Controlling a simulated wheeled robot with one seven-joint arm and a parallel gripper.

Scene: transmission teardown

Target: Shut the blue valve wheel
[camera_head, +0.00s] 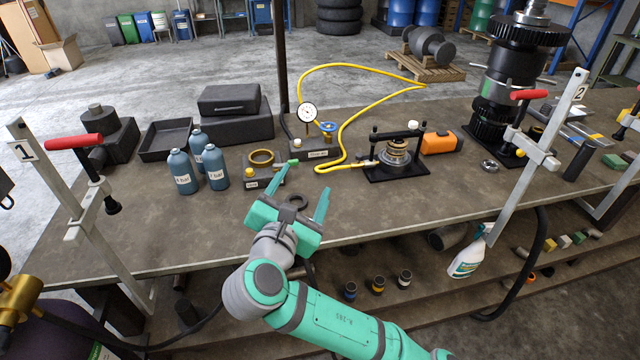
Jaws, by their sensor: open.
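The small blue valve wheel (328,127) sits beside the white round pressure gauge (308,112) on a block (318,153) on the workbench. A yellow hose runs close to it. My gripper (301,200) is open and empty above the front edge of the bench. The frame does not show whether the wheel is turned open or shut.
A block with a brass ring (262,160) stands just beyond my left finger. Blue bottles (183,172) stand to the left. A black fixture (394,160) and an orange case (441,142) stand to the right. The yellow hose (345,118) loops across the bench.

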